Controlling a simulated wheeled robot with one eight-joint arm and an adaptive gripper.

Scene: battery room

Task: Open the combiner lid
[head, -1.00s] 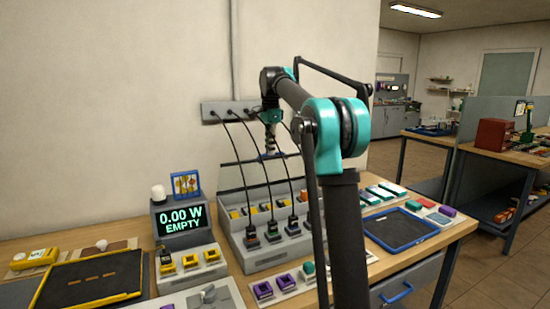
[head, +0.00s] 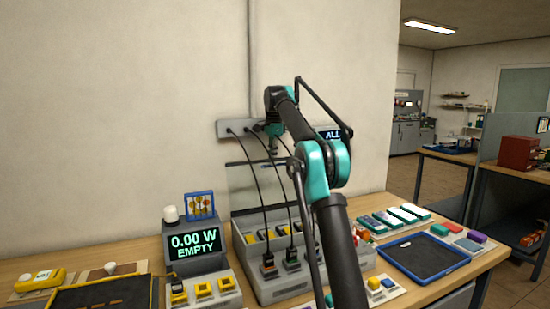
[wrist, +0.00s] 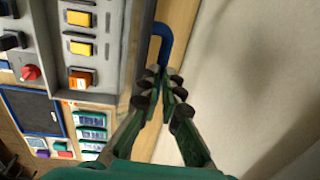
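The combiner (head: 282,287) is a grey box on the bench with black cables plugged into its front row. Its clear lid (head: 255,185) stands raised, roughly upright, at the back of the box. My gripper (head: 273,150) is just above the lid's top edge in the head view, small and partly blended with the cables. In the wrist view a curved blue handle (wrist: 164,42) shows beside the box's edge. My gripper (wrist: 163,85) has its fingertips close together there, with the handle passing behind the left finger. I see nothing clearly held.
A display (head: 195,242) reads 0.00 W EMPTY left of the combiner. A blue-rimmed tray (head: 391,270) and several teal-and-white blocks (head: 397,217) lie to the right. The wall (wrist: 255,90) is close behind the box. A socket strip (head: 230,129) with cables hangs above.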

